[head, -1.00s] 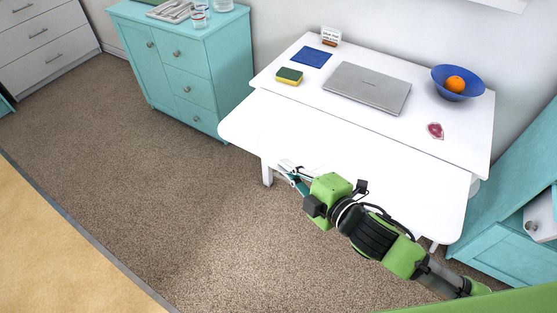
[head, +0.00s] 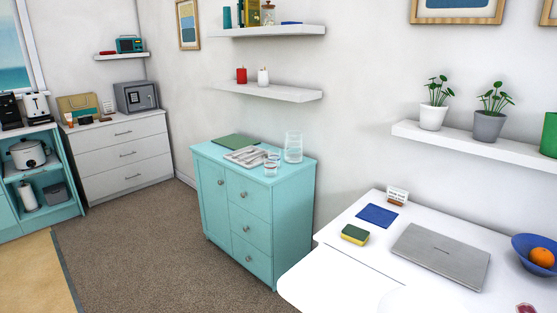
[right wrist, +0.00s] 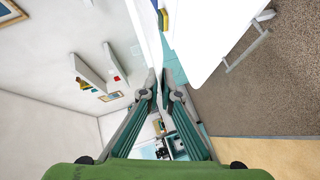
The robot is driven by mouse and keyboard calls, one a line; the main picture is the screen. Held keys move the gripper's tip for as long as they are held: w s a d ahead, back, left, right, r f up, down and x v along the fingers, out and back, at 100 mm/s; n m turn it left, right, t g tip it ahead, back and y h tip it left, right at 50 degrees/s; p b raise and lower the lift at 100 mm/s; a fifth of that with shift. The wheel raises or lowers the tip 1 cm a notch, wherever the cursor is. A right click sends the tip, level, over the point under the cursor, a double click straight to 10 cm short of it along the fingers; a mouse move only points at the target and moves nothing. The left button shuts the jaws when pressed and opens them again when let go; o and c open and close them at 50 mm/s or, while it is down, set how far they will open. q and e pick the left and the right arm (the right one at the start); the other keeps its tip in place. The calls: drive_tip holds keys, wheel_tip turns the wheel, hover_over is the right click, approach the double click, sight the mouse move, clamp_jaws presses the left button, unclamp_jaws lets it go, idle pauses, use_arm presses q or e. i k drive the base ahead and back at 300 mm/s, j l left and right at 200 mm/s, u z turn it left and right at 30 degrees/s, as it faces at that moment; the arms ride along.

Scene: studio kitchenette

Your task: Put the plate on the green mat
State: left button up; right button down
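The green mat (head: 235,141) lies flat on top of the teal cabinet, at its back left. In the right wrist view my right gripper (right wrist: 157,77) has its two fingertips close together. A thin white strip (right wrist: 146,25), seen nearly edge-on, runs up from between the tips; it looks like the rim of the white plate. A faint pale curved shape (head: 410,299) at the bottom of the head view may be the same plate, hard to tell from the white table. My left gripper is in neither current view.
On the teal cabinet (head: 230,217) a newspaper (head: 246,157), a glass (head: 271,165) and a glass jar (head: 293,147) stand near the mat. The white table (head: 335,275) holds a sponge (head: 354,235), blue cloth (head: 377,216), laptop (head: 441,255) and bowl (head: 531,248). Carpet lies open before the cabinet.

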sight(228, 138)
drive_tip(key=i+j+u, duration=1.15)
drive_tip(key=i+u, duration=0.55)
drive_tip(key=i, duration=1.65)
drive_tip(key=i+l+z, duration=0.1)
drive_tip(key=i+z, duration=0.25)
drive_tip(key=i, duration=0.3)
drive_tip(key=i+z, duration=0.3)
drive_tip(key=i, duration=0.3)
drive_tip(key=i+j+z, duration=0.35)
drive_tip(key=i, duration=0.25)
drive_tip(key=i+z, duration=0.3)
drive_tip(key=i, duration=0.15)
drive_tip(key=i+z, duration=0.3)
drive_tip(key=i, duration=0.15)
drive_tip(key=i+j+z, duration=0.3)
drive_tip(key=i, duration=0.15)
drive_tip(key=i+j+z, duration=0.15)
drive_tip(key=i+z, duration=0.55)
drive_tip(key=i+j+z, duration=0.15)
drive_tip(key=z, duration=0.25)
drive_tip(key=i+j+z, duration=0.25)
drive_tip(key=z, duration=0.2)
drive_tip(key=i+j+z, duration=0.2)
drive_tip(key=j+z, duration=0.2)
drive_tip(key=i+j+z, duration=0.15)
drive_tip(key=j+z, duration=0.25)
drive_tip(key=l, duration=0.1)
